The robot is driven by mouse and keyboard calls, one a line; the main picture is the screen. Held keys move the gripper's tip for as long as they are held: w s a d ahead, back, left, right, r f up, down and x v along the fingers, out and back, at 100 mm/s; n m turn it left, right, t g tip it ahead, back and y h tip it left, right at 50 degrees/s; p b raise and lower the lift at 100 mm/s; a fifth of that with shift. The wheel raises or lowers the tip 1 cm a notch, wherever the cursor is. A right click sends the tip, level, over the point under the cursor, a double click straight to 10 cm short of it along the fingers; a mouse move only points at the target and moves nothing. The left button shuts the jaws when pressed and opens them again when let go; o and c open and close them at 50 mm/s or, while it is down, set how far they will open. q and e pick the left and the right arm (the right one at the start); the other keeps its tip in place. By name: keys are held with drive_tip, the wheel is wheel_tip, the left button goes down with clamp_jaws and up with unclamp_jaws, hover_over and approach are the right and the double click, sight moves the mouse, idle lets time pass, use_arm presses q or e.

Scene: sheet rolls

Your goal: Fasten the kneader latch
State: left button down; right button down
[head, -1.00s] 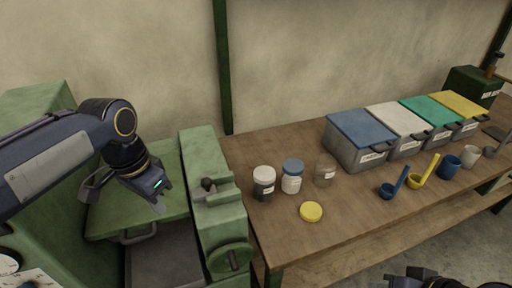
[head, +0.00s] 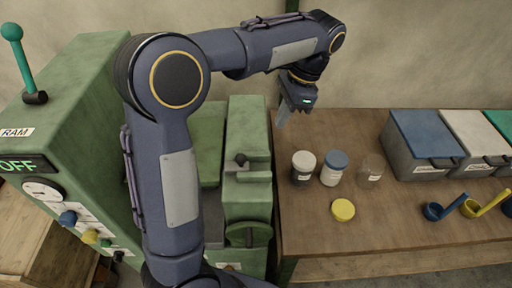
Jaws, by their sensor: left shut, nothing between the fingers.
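The kneader (head: 247,205) is a green machine at the centre left of the head view. Its latch (head: 241,161) is a small dark knob on top of the block at its right side. The green lid (head: 209,135) shows only partly, because my left arm covers much of it. I cannot tell how the latch sits against the lid. My left gripper (head: 282,120) is shut and empty, pointing down, behind and to the right of the latch and apart from it. My right gripper is out of view.
On the wooden table (head: 310,225) stand a white-lidded jar (head: 303,168), a blue-lidded jar (head: 334,168), a clear jar (head: 371,170) and a yellow lid (head: 343,210). Lidded bins (head: 420,145) and scoops (head: 440,210) are at the right. A panel reading OFF (head: 20,166) is at the left.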

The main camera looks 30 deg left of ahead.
use_arm(q)
drive_tip(key=x, duration=0.9)
drive_tip(key=shift+s+a+f, duration=0.1)
drive_tip(key=shift+a+f, duration=0.05)
drive_tip(key=shift+f, duration=0.05)
drive_tip(key=shift+s+a+f+p, duration=0.15)
drive_tip(key=shift+s+a+p, duration=0.15)
drive_tip(key=shift+s+a, duration=0.3)
drive_tip(key=shift+s+a+f+p, duration=0.2)
drive_tip(key=shift+s+a+p, duration=0.1)
drive_tip(key=shift+s+a, duration=0.25)
drive_tip(key=shift+s+a+f, duration=0.15)
drive_tip(key=shift+a+f, duration=0.05)
drive_tip(key=shift+a, duration=0.1)
drive_tip(key=a, duration=0.1)
drive_tip(key=s+a, duration=0.2)
drive_tip(key=a, duration=0.1)
drive_tip(key=shift+s, duration=0.25)
drive_tip(key=shift+w+d+r, duration=0.1)
